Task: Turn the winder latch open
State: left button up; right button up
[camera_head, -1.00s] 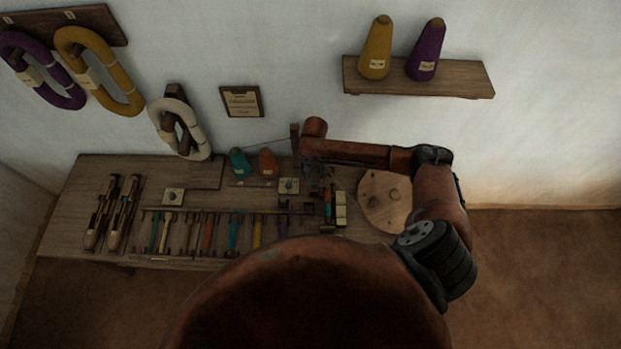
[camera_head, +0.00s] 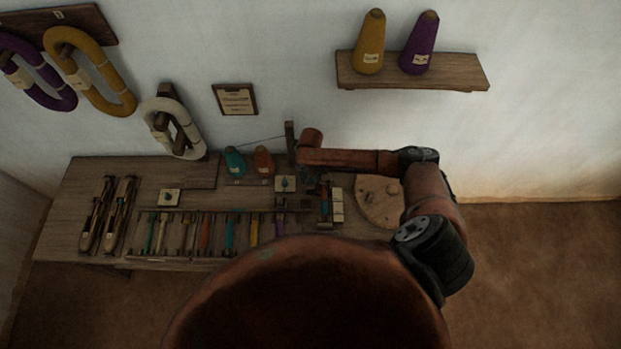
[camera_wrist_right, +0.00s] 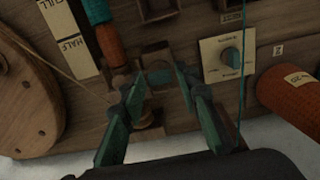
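My right gripper (camera_wrist_right: 163,86) is open, its two green-padded fingers spread in the right wrist view. A small teal piece (camera_wrist_right: 160,77) on a dark wooden block lies between and just beyond the fingertips; it may be the winder latch, but I cannot be sure. I cannot tell whether the fingertips touch it. A wooden part (camera_wrist_right: 150,115) shows between the fingers. An orange and teal wound bobbin (camera_wrist_right: 108,40) is at upper left. In the head view, my right gripper (camera_head: 317,183) is small and dark over the bench, partly hidden by my arm. My left gripper is not in view.
A FULL/HALF card (camera_wrist_right: 70,38) and round wooden board (camera_wrist_right: 25,95) lie left. The bench (camera_head: 62,225) holds tools and two shuttles (camera_head: 108,215).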

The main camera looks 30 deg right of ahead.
grip_shut()
jog(key=n+p, duration=0.3)
jog(key=shift+s+r+n, duration=0.1)
jog(key=shift+n, duration=0.2)
jog(key=n+p, duration=0.2)
jog(key=n, duration=0.1)
jog(key=shift+n, duration=0.4)
jog(key=n+p, duration=0.1)
jog(key=n, duration=0.1)
jog(key=shift+n, duration=0.3)
jog(key=n+p, duration=0.1)
jog(key=n, duration=0.1)
jog(key=shift+n, duration=0.4)
jog(key=n, duration=0.4)
jog(key=shift+n, duration=0.4)
